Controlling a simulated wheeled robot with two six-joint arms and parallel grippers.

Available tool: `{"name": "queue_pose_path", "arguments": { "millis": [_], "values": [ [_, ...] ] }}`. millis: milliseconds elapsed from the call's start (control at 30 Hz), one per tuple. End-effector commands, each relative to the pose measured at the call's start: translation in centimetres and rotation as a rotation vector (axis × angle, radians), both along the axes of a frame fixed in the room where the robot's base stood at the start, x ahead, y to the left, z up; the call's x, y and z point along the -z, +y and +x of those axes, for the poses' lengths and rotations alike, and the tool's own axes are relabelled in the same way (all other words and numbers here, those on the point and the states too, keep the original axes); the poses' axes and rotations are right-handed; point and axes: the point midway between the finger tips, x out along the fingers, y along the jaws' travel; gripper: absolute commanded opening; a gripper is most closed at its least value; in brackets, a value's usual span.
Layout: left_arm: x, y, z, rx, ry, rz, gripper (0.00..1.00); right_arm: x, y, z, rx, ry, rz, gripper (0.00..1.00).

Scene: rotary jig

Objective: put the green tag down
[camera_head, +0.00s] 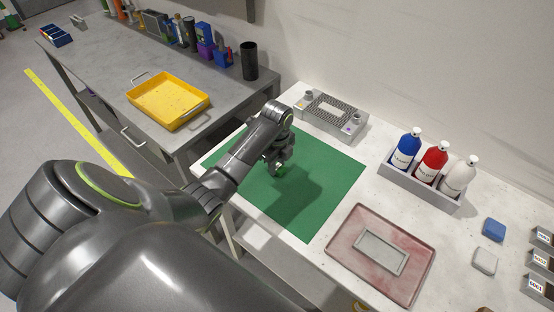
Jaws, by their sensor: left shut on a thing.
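My left gripper (279,170) is low over the green mat (328,190) on the white table, pointing down. It is shut on the green tag (281,173), of which only a small bright green bit shows at the fingertips. The rest of the tag is hidden by the gripper. I cannot tell whether the tag touches the mat. My right gripper is not in view.
A grey jig (330,112) stands behind the mat. A grey holder (420,186) with blue, red and white bottles is to the right. A reddish tray (345,254) lies in front. A yellow tray (168,101) sits on the grey bench. The mat's right part is clear.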

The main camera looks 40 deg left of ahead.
Motion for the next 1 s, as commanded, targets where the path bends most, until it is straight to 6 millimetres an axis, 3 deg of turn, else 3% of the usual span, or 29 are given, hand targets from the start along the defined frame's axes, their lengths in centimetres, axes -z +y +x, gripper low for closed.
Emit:
{"name": "queue_pose_path", "arguments": {
  "millis": [333,367,500,800,1000],
  "values": [
    [0.4,0.0,0.0,0.000,0.000,0.000,0.08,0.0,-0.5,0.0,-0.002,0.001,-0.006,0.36],
    [0.3,0.0,0.0,0.000,-0.001,0.000,0.34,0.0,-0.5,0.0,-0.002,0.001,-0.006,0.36],
    [0.3,0.0,0.0,0.000,0.000,0.000,0.52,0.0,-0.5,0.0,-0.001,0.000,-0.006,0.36],
    [0.1,0.0,0.0,0.000,-0.001,0.000,0.52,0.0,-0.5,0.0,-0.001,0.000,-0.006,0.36],
    [-1.9,0.0,0.2,0.000,-0.007,0.001,0.52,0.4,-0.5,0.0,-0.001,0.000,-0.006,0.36]
  ]
}}
